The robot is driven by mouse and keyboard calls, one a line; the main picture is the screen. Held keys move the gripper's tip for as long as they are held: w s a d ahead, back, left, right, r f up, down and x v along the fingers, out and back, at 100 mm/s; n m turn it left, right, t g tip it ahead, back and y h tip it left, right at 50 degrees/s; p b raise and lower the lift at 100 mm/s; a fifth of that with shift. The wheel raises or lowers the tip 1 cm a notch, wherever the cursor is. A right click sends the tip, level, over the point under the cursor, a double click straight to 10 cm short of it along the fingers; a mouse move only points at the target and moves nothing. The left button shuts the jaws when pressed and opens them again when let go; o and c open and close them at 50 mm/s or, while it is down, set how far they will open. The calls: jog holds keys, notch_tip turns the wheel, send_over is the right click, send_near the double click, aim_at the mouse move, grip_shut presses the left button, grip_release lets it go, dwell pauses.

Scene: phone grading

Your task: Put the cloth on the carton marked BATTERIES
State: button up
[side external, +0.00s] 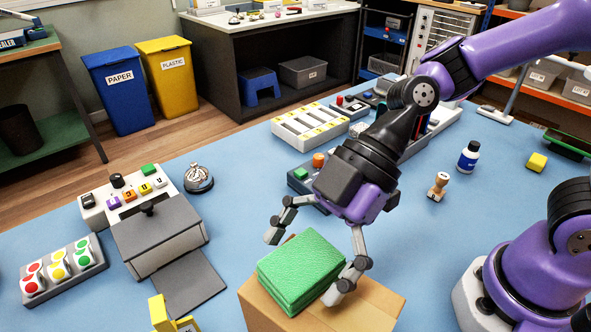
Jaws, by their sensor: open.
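The green folded cloth (311,267) appears to lie on top of a brown cardboard carton (378,304) at the bottom middle of the side external view. No BATTERIES marking shows on the visible part of the carton, and its lower part is cut off by the frame edge. My gripper (303,266) points down over the cloth with its fingers spread. One finger is at the cloth's far left side and the other at its right edge. I cannot tell whether either finger touches the cloth.

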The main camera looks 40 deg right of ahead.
jog(key=shift+r, duration=0.15)
jog(key=v, duration=1.1)
jog(key=d+f+m+t+h, duration=0.2)
jog(key=d+m+h, duration=0.2)
jog(key=d+m, duration=0.3)
jog(key=w+d+f+m+t+h, duration=0.1)
jog(key=d+f+m+t+h, duration=0.1)
jog(key=d+m+h, duration=0.3)
jog(key=d+m+t, duration=0.1)
jog(key=d+m, duration=0.2)
jog(key=m, duration=0.3)
jog(key=shift+w+t, duration=0.15)
jog(key=shift+t, duration=0.15)
